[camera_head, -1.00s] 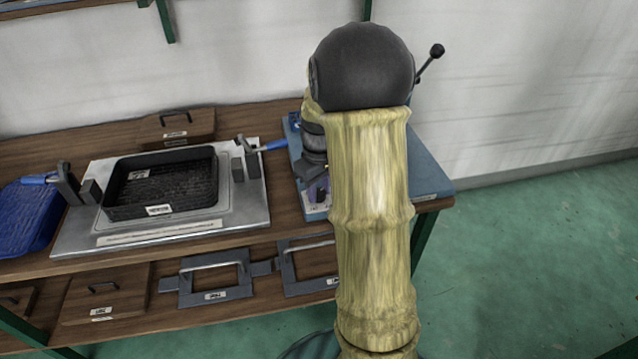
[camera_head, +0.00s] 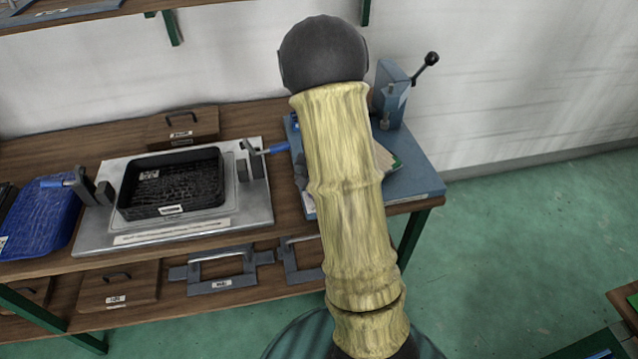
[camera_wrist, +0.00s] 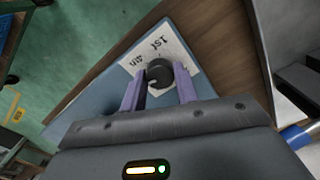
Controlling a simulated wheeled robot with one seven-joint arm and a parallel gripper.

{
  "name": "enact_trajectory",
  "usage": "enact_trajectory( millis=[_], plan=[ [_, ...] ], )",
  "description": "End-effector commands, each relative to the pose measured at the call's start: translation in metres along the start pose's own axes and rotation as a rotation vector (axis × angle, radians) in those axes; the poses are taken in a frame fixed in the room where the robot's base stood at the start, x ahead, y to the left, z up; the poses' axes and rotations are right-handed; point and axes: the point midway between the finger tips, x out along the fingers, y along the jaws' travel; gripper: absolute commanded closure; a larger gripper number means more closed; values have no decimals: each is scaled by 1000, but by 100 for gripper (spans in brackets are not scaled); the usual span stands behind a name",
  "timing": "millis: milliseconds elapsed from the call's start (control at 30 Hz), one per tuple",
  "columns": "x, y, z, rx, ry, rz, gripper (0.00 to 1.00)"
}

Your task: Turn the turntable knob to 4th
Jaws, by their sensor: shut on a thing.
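In the wrist view the dark round turntable knob (camera_wrist: 159,73) stands on a white label plate (camera_wrist: 172,49) marked "1st" and what looks like "4th". The plate lies on a blue base (camera_wrist: 98,92). My gripper (camera_wrist: 160,79) has its two purple fingers on either side of the knob, shut on it. I cannot tell exactly which mark the knob points to. In the head view my arm hides the gripper and the knob; part of the blue base (camera_head: 415,180) shows right of the arm.
A blue stand with a black-knobbed lever (camera_head: 393,95) rises at the bench's back right. To the left a black tray (camera_head: 172,210) sits on a metal plate (camera_head: 90,235) with blue-handled clamps. A blue tray (camera_head: 40,215) lies farther left.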

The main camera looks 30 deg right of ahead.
Motion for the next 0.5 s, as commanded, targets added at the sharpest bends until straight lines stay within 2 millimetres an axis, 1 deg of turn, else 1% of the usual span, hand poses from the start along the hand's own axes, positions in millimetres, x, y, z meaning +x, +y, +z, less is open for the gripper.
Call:
enact_trajectory(
  millis=[33, 500],
  plan=[
    [-5, 0, 0, 44, 1, 1, 92],
    [-4, 0, 0, 478, 0, 0, 92]
  ],
)
